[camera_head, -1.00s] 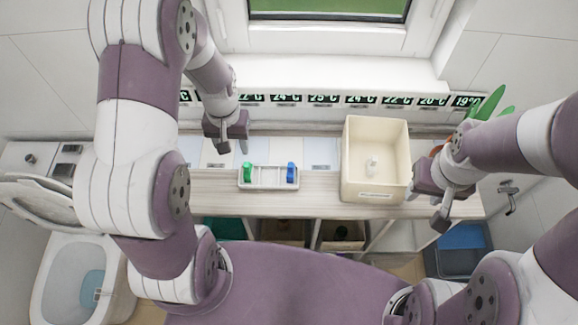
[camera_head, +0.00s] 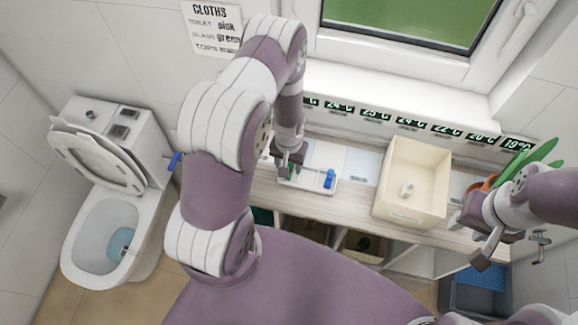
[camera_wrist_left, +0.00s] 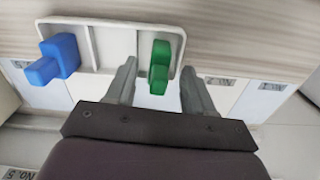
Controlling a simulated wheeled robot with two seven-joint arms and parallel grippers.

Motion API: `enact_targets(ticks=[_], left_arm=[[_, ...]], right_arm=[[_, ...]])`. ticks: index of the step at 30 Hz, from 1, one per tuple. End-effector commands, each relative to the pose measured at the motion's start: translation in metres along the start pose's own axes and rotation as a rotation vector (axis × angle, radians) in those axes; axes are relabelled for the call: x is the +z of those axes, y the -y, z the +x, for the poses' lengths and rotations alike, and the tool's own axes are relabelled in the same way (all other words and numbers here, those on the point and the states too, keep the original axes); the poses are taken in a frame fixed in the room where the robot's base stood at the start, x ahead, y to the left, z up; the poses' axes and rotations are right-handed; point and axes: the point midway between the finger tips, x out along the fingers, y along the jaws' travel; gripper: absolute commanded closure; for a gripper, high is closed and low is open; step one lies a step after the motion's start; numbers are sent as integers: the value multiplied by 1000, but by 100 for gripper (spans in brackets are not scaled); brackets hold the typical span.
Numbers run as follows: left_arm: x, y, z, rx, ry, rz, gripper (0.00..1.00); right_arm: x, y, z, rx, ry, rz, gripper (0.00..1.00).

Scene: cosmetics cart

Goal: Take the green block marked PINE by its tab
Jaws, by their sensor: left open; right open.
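The green block (camera_wrist_left: 159,68) stands in a white tray (camera_wrist_left: 112,28) on the cart top, with its tab toward my left gripper in the left wrist view. No PINE lettering is readable. A blue block (camera_wrist_left: 54,60) is in the same tray, and it also shows in the head view (camera_head: 329,178). My left gripper (camera_wrist_left: 160,88) is open, with its fingers on either side of the green block and apart from it. In the head view my left gripper (camera_head: 288,166) mostly hides the green block. My right gripper (camera_head: 480,238) is open and empty, right of the cream bin.
A cream bin (camera_head: 410,207) with a small white item inside stands right of the tray. A plant (camera_head: 535,160) is at the far right. Temperature signs line the wall edge behind. A toilet (camera_head: 110,235) is at the left.

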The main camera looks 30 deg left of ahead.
Motion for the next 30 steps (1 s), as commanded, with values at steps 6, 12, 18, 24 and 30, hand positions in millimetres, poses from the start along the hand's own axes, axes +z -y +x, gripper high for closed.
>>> enact_targets(ticks=[6,12,18,24,30], left_arm=[[0,0,0,0,0,0,96],[0,0,0,0,0,0,100],[-1,0,-4,0,-2,0,100],[-2,0,-28,0,-5,0,100],[8,-32,-56,1,-5,8,100]], right_arm=[[0,0,0,0,0,0,59],[0,0,0,0,0,0,59],[0,0,3,0,0,0,59],[2,0,15,0,0,0,59],[4,0,30,0,0,0,59]])
